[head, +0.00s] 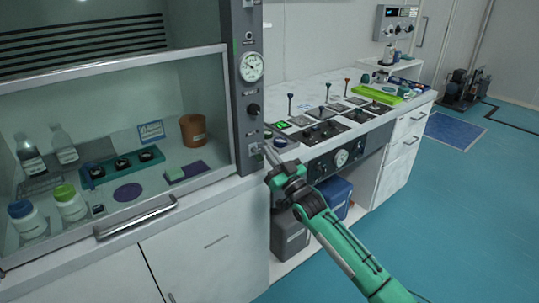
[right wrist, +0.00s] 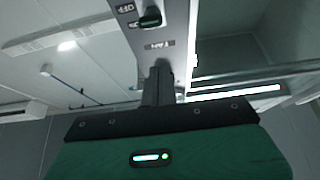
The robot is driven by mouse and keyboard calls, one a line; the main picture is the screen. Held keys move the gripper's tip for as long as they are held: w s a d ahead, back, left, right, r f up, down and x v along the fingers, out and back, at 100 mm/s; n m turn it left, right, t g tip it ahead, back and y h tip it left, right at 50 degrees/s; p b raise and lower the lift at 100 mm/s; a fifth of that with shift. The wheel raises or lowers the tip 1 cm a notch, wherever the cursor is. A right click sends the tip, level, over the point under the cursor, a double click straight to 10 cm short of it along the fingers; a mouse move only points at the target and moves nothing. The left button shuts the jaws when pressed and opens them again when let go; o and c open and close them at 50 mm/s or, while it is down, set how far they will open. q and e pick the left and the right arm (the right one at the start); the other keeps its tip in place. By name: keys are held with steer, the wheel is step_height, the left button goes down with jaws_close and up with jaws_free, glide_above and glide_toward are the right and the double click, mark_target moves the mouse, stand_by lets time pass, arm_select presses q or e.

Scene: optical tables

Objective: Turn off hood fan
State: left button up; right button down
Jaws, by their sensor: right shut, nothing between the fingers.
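The fume hood's grey control post (head: 243,90) carries a round gauge, a dark knob (head: 254,109) and a small switch plate (head: 254,148) low down. In the right wrist view, the post shows a dark green-tinted control (right wrist: 150,18) beside OFF lettering, with a FAN label (right wrist: 159,45) near it. My right gripper (head: 266,151) is shut and empty, its tips at the lower part of the post. In the right wrist view the closed fingers (right wrist: 160,70) are close to the FAN label; contact cannot be told. My left gripper is out of view.
The hood's glass sash (head: 110,65) is at the left, with bottles, a brown pot (head: 193,130) and a teal rack (head: 121,166) behind it. A counter with several levered panels (head: 327,131) stands to the right. Blue floor (head: 440,220) is open at the right.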

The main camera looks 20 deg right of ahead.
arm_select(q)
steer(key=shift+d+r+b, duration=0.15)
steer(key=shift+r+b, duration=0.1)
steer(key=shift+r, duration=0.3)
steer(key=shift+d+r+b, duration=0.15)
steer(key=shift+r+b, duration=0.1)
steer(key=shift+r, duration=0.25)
arm_select(e)
steer(key=s+d+f, duration=0.2)
steer(key=s+f, duration=0.4)
steer(key=shift+s+d+f, duration=0.2)
steer(key=shift+s+d, duration=0.05)
steer(key=shift+s, duration=0.15)
steer(key=shift+f, duration=0.1)
